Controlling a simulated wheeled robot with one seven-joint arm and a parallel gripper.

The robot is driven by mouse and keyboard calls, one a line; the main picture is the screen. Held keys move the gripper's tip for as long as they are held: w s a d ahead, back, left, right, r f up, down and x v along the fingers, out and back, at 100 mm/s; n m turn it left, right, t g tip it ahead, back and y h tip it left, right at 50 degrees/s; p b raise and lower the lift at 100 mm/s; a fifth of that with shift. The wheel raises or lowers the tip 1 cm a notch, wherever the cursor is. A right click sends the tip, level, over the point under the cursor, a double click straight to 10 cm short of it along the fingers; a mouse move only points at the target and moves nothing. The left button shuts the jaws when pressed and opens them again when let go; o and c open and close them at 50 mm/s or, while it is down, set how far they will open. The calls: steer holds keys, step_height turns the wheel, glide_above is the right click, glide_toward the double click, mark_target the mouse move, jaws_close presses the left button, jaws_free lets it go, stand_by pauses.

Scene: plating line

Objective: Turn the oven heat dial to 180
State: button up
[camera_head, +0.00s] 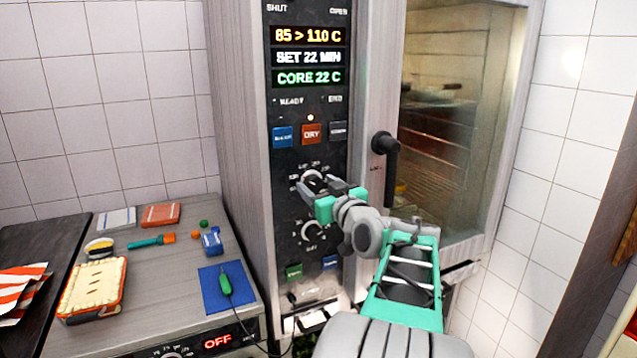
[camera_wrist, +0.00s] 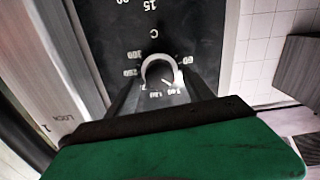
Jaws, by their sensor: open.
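The oven (camera_head: 235,150) has a dark control panel with two dials. The upper heat dial (camera_head: 311,178) is partly hidden by my gripper (camera_head: 326,188). In the wrist view the heat dial (camera_wrist: 160,70) appears upside down, with a C mark and a ring of temperature numbers. Its light pointer is toward the lower right, short of the 140 and 180 marks. My gripper is open, its dark fingers on either side of the dial; I cannot tell whether they touch it. The top display (camera_head: 308,36) reads 85 > 110 C.
A lower dial (camera_head: 312,231) sits just below. The black door handle (camera_head: 385,155) sticks out right of the panel, close to my arm. The glass oven door (camera_head: 450,120) appears shut. A counter (camera_head: 185,285) at left holds a pie (camera_head: 93,288) and a blue mat (camera_head: 222,300) with a green probe.

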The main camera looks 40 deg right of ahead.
steer(key=shift+c, duration=0.2)
jaws_close()
stand_by(0.5)
steer(key=shift+f+m, duration=0.1)
steer(key=shift+m, duration=0.2)
steer(key=shift+m+b, duration=0.75)
steer(key=shift+m, duration=0.15)
steer(key=m+b, duration=0.1)
steer(key=m, duration=0.2)
steer(key=shift+d, duration=0.15)
steer(key=m, duration=0.4)
steer(key=shift+d+m+p, duration=0.1)
steer(key=shift+m+p, duration=0.25)
steer(key=shift+m, duration=1.35)
